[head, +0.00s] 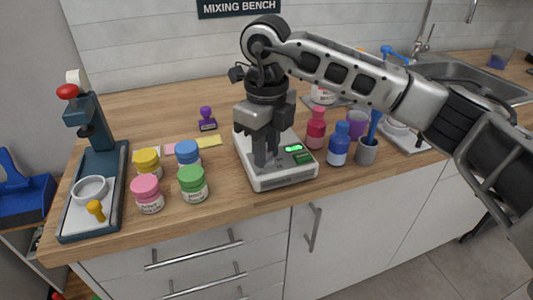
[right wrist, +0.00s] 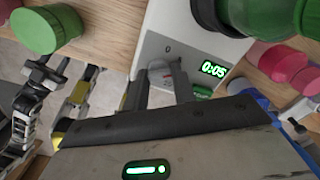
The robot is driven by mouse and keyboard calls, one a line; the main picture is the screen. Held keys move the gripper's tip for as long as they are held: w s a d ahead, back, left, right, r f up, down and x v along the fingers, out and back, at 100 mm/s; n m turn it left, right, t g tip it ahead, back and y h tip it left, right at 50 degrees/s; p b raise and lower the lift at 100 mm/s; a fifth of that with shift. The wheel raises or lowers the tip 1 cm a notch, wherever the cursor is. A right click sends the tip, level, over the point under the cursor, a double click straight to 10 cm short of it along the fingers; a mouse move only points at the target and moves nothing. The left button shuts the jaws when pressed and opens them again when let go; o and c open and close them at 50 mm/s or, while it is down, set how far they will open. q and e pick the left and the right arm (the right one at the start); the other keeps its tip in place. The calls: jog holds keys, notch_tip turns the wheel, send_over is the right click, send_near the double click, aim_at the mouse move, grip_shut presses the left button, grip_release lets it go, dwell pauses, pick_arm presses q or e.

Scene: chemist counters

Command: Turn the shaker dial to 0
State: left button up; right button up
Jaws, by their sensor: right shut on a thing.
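The white shaker (head: 290,179) stands on the wooden counter, near its front edge. Its green-lit display (head: 293,148) reads 0:05 in the right wrist view (right wrist: 213,69). My right gripper (head: 266,160) comes down onto the shaker's front from above, left of the display. Its two fingers (right wrist: 165,88) are shut on the shaker dial at the front of the casing. My left gripper is not seen in the head view.
Jars with yellow, blue, pink and green lids (head: 192,184) stand left of the shaker. A pink bottle (head: 316,128), a blue bottle (head: 339,146) and a grey cup (head: 367,152) stand close on its right. A dark press stand (head: 97,165) is at far left.

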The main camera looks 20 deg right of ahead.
jog(key=n+b, duration=0.1)
jog(key=n, duration=0.3)
jog(key=shift+n+b, duration=0.3)
jog(key=shift+b, duration=0.05)
jog(key=n, duration=0.2)
jog(key=shift+n+b, duration=0.3)
jog(key=shift+b, duration=0.1)
jog(key=shift+n, duration=1.1)
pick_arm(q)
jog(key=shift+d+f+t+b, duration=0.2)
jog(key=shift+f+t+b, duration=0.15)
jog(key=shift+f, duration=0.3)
pick_arm(e)
jog(key=shift+r+n, duration=0.1)
jog(key=shift+n, duration=0.7)
jog(key=o, duration=1)
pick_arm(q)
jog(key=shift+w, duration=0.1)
